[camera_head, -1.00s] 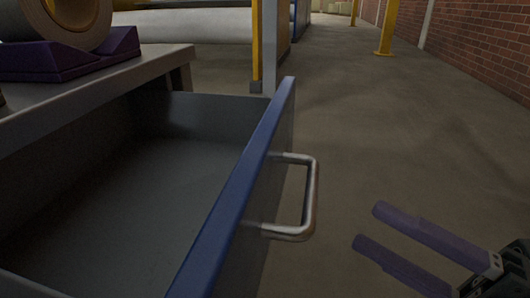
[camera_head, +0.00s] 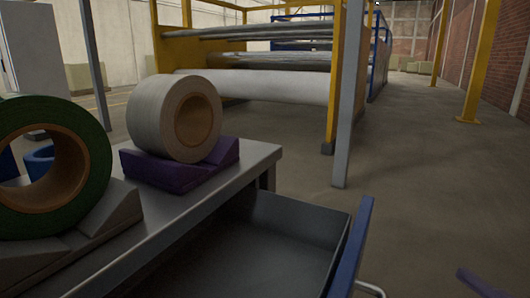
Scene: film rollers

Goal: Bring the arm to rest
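In the head view, only the tip of one purple finger of my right gripper (camera_head: 477,284) shows at the bottom right edge. The rest of that gripper and its arm are out of the picture. The finger is to the right of the drawer handle (camera_head: 369,289) and apart from it. My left gripper is not in the picture. The drawer (camera_head: 285,232) is pulled open, and the part of its inside that shows is empty. Its blue front (camera_head: 351,250) faces right.
A table (camera_head: 222,194) carries a white film roll (camera_head: 150,112) on a purple cradle (camera_head: 168,176) and a green roll (camera_head: 99,150) on a grey cradle (camera_head: 115,209). A grey post (camera_head: 347,110) and yellow-framed roller machine stand behind. The floor (camera_head: 425,180) at right is clear.

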